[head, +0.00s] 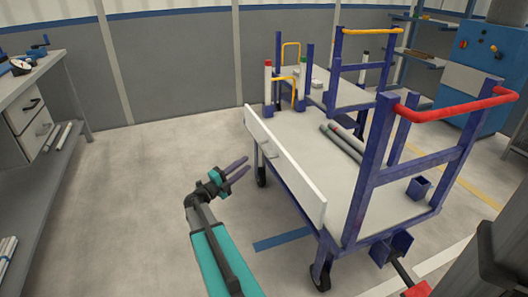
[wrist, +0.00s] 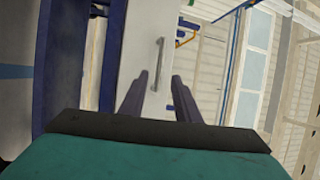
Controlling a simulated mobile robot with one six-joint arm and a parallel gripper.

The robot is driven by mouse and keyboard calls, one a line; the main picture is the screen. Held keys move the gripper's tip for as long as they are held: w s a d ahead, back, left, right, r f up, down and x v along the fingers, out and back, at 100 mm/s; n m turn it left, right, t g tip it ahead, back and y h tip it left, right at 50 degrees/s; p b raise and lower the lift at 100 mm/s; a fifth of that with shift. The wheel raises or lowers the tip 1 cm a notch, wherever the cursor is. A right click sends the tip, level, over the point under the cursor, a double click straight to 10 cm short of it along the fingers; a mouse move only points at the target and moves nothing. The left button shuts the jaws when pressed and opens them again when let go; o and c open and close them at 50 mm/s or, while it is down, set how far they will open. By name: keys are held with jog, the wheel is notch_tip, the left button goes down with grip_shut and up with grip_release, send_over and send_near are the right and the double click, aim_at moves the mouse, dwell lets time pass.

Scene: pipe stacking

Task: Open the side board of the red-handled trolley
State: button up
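The red-handled trolley has a dark blue frame and a red handle bar (head: 457,112) at its right end. Its white side board (head: 298,178) stands upright along the near long side of the grey deck. A small grey handle (head: 268,149) sits on the board's outer face. My gripper (head: 248,165) is open and empty, to the left of the board and apart from it. In the wrist view the board (wrist: 140,55) and its upright handle (wrist: 158,62) show ahead of my gripper (wrist: 160,75), with the handle between the two fingertips in the picture.
Grey pipes (head: 342,142) lie on the deck. A yellow-handled trolley (head: 372,32) stands behind. A workbench with drawers (head: 25,125) is at the left, and a blue cabinet (head: 480,70) is at the back right. The floor (head: 150,190) between bench and trolley is clear.

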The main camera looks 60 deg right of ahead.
aim_at(263, 149)
jog(key=b+x, duration=0.2)
jog(key=x, duration=1)
jog(key=shift+b, duration=0.3)
jog(key=shift+a, duration=0.1)
